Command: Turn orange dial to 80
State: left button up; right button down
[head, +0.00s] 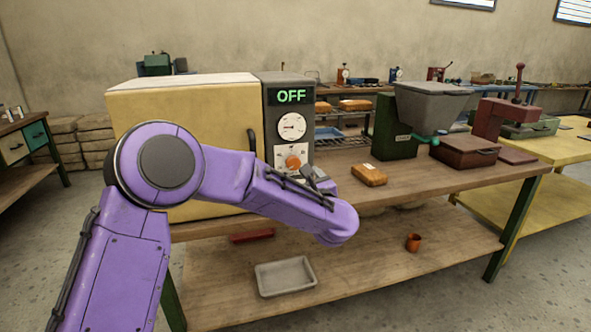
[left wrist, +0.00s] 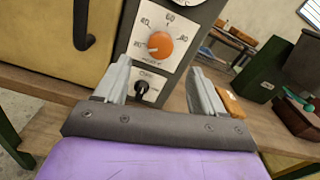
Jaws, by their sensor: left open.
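The orange dial (head: 293,162) sits on a white plate on the grey control panel (head: 304,119), right of the yellow oven door. In the left wrist view the orange dial (left wrist: 160,43) is near the top centre, with 40, 60 and 80 readable around it. A black switch (left wrist: 142,88) sits below it. The display (head: 291,96) reads OFF. My left gripper (left wrist: 160,75) is open and empty, its two fingers below the dial and either side of the switch in the picture, not on the dial. In the head view my left arm partly hides the gripper. My right gripper is not seen.
The yellow oven (head: 190,105) has a dark handle on its door. A brown block (head: 369,175) lies on the wooden bench, with a green-legged hopper machine (head: 397,130) behind it.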

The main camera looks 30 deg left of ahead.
aim_at(295, 165)
pick_arm(q)
jog(key=p+x, duration=0.1)
jog(key=x, duration=0.7)
jog(key=shift+w+a+f, duration=0.1)
jog(key=shift+w+a, duration=0.15)
jog(key=shift+w, duration=0.15)
jog(key=c, duration=1.1)
